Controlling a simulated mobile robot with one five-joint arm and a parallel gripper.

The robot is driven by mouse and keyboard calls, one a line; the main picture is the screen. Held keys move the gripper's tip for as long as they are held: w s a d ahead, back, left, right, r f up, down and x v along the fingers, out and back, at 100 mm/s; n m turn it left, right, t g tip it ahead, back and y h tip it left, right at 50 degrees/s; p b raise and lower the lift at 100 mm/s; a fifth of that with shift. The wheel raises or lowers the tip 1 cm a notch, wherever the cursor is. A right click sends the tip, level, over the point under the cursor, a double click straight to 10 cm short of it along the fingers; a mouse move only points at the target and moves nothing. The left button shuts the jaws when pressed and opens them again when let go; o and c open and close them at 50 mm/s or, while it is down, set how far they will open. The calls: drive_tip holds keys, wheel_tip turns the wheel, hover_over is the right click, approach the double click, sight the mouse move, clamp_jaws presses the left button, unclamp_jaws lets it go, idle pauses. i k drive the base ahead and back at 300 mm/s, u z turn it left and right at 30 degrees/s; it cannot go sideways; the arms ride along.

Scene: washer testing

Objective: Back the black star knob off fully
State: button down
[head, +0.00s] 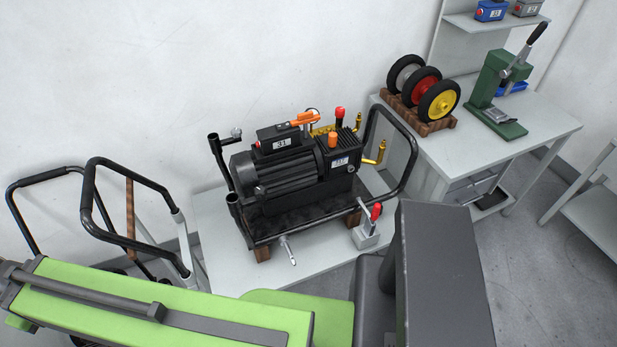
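The pressure washer (300,175) has a black ribbed motor and pump in a black tubular frame. It stands on wooden blocks on a pale bench (222,275). I cannot make out a black star knob for certain. A red knob (339,113) and an orange cap (332,140) stand on the pump. My gripper is not in view. Green and dark grey parts of my own body fill the bottom of the view and hide the bench front.
A grey clamp with a red handle (375,213) stands at the frame's right front. A silver lever (288,252) is at the front. Black tubular handles (88,220) stand at left. Wheels (437,100) and a green press (490,100) are on the right table (540,130).

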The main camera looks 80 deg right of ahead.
sight(260, 192)
drive_tip(key=u, duration=0.35)
drive_tip(key=k, duration=0.1)
drive_tip(key=z, duration=2.95)
